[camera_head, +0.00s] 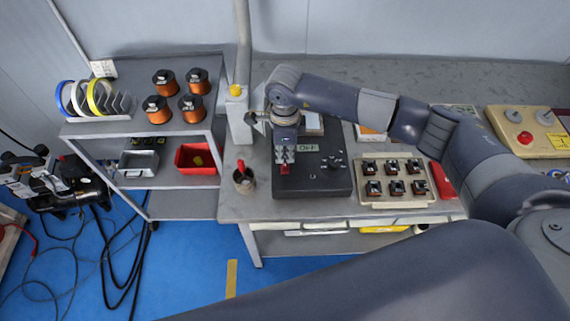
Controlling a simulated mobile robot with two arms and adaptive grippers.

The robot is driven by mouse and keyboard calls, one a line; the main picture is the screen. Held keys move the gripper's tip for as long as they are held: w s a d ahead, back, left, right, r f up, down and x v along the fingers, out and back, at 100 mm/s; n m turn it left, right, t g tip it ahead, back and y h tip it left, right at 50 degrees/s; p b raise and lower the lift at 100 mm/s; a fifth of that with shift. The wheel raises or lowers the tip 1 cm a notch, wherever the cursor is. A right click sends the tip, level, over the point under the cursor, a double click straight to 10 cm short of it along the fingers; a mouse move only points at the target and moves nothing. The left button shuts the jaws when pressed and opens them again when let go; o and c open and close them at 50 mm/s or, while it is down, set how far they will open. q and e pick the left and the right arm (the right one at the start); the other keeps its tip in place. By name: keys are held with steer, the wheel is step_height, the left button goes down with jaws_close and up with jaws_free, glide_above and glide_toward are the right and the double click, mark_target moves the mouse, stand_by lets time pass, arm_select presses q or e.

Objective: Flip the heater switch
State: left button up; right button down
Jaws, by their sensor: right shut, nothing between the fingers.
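The heater is a dark box (312,184) on the grey bench, with a small display (307,148) reading OFF. A small red switch (284,170) sits near its left edge. My right gripper (285,158) points down over the left part of the box. It is shut and empty, with its fingertips right at the red switch in the picture. I cannot tell whether they touch it. The gripper hides part of the box's left side. My left gripper is not in view.
Right of the heater is a tray (369,203) with several dark parts. A cup (244,181) with a red-handled tool stands left of it, near a vertical pipe (243,60). A shelf rack (132,127) with copper coils (157,109) stands further left. Blue floor lies in front.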

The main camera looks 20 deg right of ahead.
mark_target(285, 164)
steer(key=shift+r+p, duration=1.05)
steer(key=shift+r, duration=1.4)
